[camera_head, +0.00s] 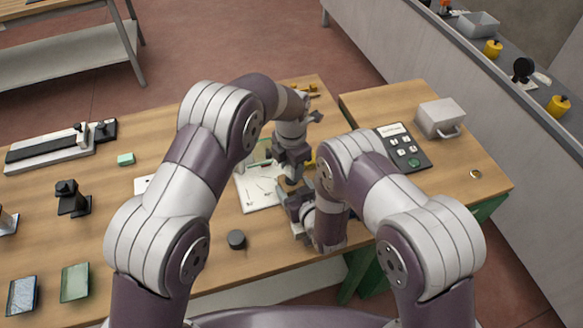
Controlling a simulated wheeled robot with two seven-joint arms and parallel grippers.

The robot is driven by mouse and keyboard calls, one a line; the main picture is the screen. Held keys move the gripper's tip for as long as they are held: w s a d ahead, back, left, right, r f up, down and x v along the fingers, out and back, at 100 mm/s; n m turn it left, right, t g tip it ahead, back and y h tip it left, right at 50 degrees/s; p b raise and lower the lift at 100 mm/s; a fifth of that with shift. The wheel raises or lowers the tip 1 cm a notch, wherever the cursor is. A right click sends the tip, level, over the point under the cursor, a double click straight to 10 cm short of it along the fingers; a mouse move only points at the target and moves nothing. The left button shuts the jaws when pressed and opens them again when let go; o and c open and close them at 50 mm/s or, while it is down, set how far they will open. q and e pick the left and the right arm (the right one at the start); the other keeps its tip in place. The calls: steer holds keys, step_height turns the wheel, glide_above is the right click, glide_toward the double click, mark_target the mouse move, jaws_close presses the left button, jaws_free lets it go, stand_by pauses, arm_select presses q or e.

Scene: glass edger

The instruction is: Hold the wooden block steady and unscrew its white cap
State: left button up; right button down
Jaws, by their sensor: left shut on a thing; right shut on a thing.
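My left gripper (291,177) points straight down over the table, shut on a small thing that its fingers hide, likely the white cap. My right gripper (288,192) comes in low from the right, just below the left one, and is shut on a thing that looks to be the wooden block. The two grippers nearly meet, one above the other. The block and the cap are too small and too covered by the fingers to make out clearly. I cannot tell how far the cap is turned.
A white sheet (262,195) lies on the wooden table beneath the grippers. A black round knob (236,239) stands in front of it. A dark keypad panel (405,146) and a grey metal box (440,117) are to the right.

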arm_select(q)
steer(key=shift+r, duration=0.25)
steer(key=shift+r, duration=2)
arm_select(e)
jaws_free()
steer(key=shift+s, duration=0.1)
